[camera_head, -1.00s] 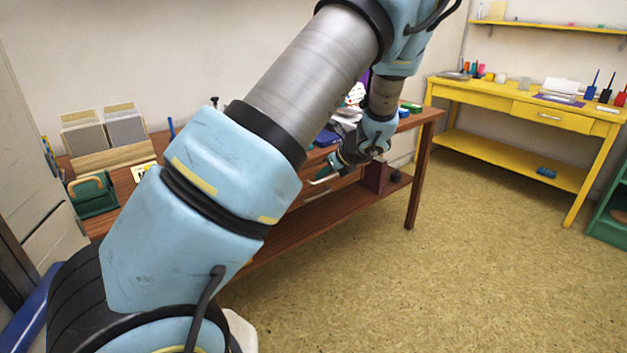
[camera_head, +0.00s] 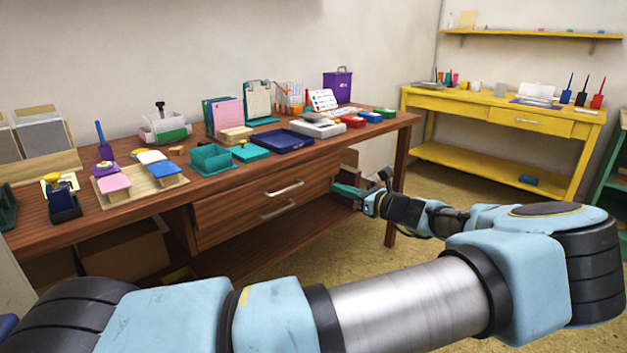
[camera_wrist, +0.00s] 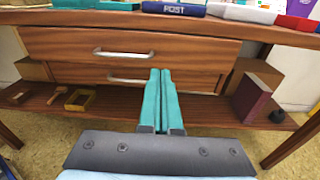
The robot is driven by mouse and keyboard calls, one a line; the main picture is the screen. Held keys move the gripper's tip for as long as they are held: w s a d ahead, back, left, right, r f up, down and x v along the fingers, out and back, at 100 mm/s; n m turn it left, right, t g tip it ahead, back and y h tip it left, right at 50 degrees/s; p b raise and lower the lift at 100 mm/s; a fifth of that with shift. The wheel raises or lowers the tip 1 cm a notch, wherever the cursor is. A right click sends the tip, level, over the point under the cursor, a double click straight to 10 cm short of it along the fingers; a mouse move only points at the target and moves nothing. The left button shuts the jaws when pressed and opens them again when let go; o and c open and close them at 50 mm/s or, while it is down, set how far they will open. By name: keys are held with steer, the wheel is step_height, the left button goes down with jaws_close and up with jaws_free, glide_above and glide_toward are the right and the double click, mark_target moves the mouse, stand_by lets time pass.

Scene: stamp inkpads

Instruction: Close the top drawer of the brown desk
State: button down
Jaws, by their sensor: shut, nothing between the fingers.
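The brown desk (camera_head: 60,225) stands along the wall. Its top drawer (camera_head: 235,203) has a silver handle (camera_head: 285,187) and shows in the wrist view (camera_wrist: 190,48) above a lower drawer (camera_wrist: 200,79) with its own handle (camera_wrist: 130,80). In the wrist view the top front looks wider than the lower one; I cannot tell exactly how far it stands out. My gripper (camera_head: 338,188) is at the desk's right front, beside the drawers. In the wrist view its teal fingers (camera_wrist: 160,71) are together and empty, pointing at the drawer fronts, right of both handles. Contact is unclear.
Stamps, inkpads and trays, including a dark blue tray (camera_head: 288,140), crowd the desktop. A dark red box (camera_wrist: 251,97) and a wooden box stand on the lower shelf, right of the drawers. A yellow table (camera_head: 470,115) stands at the back right. Floor in front is partly clear.

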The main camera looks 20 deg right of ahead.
mark_target(307, 169)
steer(key=shift+t, duration=0.5)
steer(key=x, duration=0.4)
steer(key=d+x, duration=0.1)
steer(key=x, duration=0.3)
steer(key=w+d+x, duration=0.1)
steer(key=x, duration=0.3)
steer(key=shift+w+b, duration=0.1)
steer(key=shift+b, duration=0.3)
steer(key=shift+a, duration=0.1)
steer(key=shift+w, duration=0.15)
steer(key=p+x, duration=0.1)
steer(key=x, duration=0.3)
steer(key=shift+r, duration=0.1)
steer(key=shift+w+a, duration=0.15)
steer(key=shift+w, duration=0.2)
steer(key=shift+r, duration=0.1)
